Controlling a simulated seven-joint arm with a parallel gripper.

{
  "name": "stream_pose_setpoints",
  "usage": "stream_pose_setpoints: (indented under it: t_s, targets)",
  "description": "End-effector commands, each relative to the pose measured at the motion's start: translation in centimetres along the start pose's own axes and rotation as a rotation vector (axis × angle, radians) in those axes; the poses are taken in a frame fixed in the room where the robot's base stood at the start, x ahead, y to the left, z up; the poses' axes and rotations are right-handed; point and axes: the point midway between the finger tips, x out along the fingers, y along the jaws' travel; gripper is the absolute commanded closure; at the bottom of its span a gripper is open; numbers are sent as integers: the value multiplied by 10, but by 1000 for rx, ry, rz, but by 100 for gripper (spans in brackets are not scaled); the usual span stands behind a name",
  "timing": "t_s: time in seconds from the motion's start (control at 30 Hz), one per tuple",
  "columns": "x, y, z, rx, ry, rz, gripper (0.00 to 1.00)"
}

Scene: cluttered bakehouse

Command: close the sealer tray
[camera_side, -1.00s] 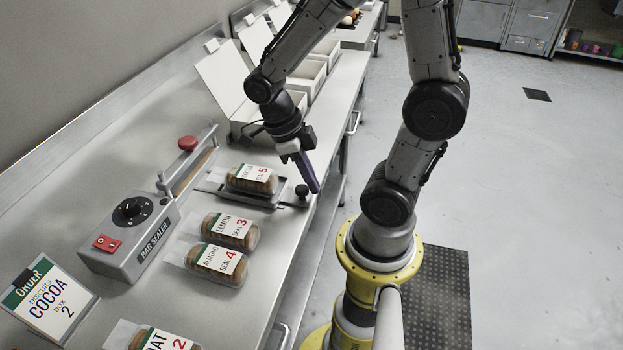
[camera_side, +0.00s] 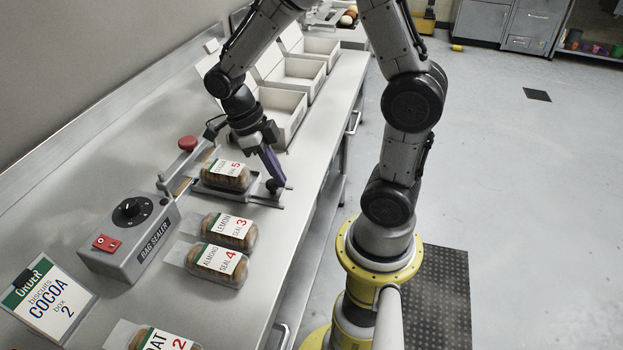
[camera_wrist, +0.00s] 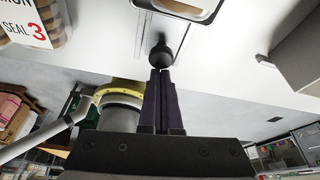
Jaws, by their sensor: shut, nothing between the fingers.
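The sealer tray (camera_side: 252,190) is a grey tray in front of the bag sealer (camera_side: 130,236) and carries a bag of biscuits labelled COCOA, SEAL 5 (camera_side: 226,175). The tray's inner end lies at the sealer's arm, and a gap there cannot be judged. Its dark knob (camera_side: 276,187) is on the side toward the bench's front edge. My gripper (camera_side: 280,179) is shut and empty, with its purple fingers tilted down at the knob's outer side. In the wrist view the fingertips (camera_wrist: 160,74) appear against the knob (camera_wrist: 160,52).
Lemon (camera_side: 229,231) and almond (camera_side: 217,263) bags lie beside the tray on the bench. An order card (camera_side: 47,302) reads cocoa, box 2. Open white boxes (camera_side: 285,112) stand behind my gripper. The sealer's red-knobbed arm (camera_side: 187,144) is by the tray.

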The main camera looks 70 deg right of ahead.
Motion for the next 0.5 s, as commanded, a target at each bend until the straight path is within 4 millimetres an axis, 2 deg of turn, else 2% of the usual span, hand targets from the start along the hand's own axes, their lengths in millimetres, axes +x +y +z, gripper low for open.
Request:
stream_pose_setpoints:
  t_s: [0.13,0.27,0.5]
  targets:
    - [-1,0,1,0,-8,-1,100]
    - [0,0,-5,0,-7,-1,100]
    - [4,0,-42,2,-6,-2,100]
